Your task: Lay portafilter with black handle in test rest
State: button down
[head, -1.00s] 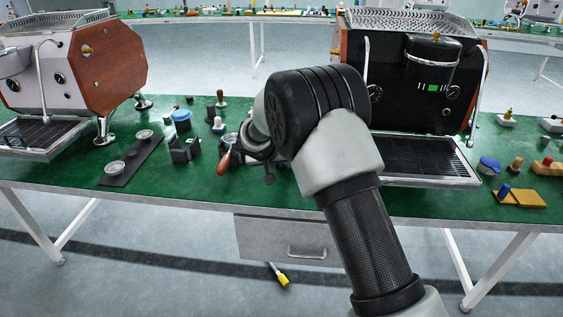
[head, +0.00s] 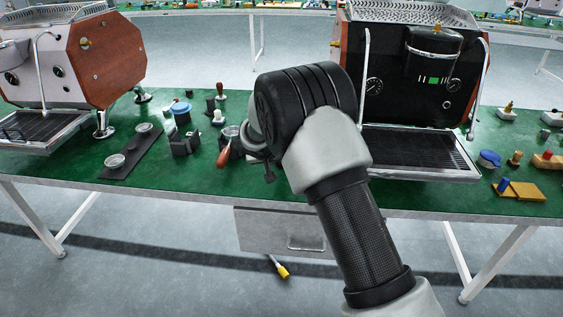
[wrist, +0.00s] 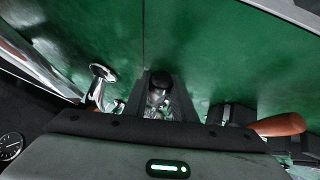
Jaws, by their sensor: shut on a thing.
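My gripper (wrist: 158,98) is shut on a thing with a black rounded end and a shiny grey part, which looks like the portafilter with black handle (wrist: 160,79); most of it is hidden. A dark notched block (head: 184,146) stands further left. I cannot tell which fixture is the test rest.
An espresso machine (head: 412,100) with a drip tray (head: 418,158) stands behind and right of my arm. Another machine (head: 75,60) stands at the left. A dark mat with baskets (head: 128,158), a blue-topped container (head: 181,112) and small tools crowd the green bench. Its front strip is clear.

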jog(key=shift+f, duration=0.85)
dwell(1.1)
jog(key=c, duration=1.4)
grip_release()
jog(key=o, duration=0.3)
jog(key=shift+f, duration=0.15)
jog(key=shift+s, duration=0.1)
jog(key=shift+s+a, duration=0.1)
jog(key=shift+s, duration=4.35)
